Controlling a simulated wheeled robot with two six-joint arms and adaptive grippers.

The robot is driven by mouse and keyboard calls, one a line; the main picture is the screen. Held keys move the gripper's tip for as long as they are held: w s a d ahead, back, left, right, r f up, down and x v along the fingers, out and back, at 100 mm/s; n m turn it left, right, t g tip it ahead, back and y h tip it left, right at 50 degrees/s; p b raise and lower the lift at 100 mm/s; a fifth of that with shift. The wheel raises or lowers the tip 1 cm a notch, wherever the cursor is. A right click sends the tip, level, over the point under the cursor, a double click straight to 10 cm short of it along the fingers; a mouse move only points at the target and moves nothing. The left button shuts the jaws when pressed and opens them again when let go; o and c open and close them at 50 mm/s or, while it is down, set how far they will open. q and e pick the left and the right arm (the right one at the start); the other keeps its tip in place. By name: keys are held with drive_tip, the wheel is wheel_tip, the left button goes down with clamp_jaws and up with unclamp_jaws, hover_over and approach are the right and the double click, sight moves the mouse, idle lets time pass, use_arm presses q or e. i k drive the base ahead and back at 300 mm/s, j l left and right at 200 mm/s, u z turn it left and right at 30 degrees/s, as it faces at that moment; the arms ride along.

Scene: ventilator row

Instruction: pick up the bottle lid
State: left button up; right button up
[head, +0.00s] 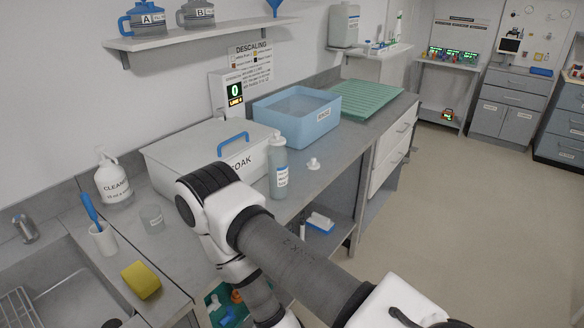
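A small white bottle lid (314,163) lies on the grey counter (338,150), just right of a grey-green bottle (279,172). The bottle stands upright, has a white label and a whitish top, and is apart from the lid. An arm of mine reaches in from the lower right and bends in front of the counter, left of and below the bottle. Its gripper does not show. I see no fingers of either gripper in this view.
A lidded grey soak box (190,150) with a blue handle stands behind the bottle. A blue rinse tub (305,125) and a green ribbed mat (362,99) lie farther back. A cleaner jug (113,183), beaker (152,217) and yellow sponge (141,280) are left. Open floor lies right.

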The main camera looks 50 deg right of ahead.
sight(312, 165)
drive_tip(key=z, duration=1.05)
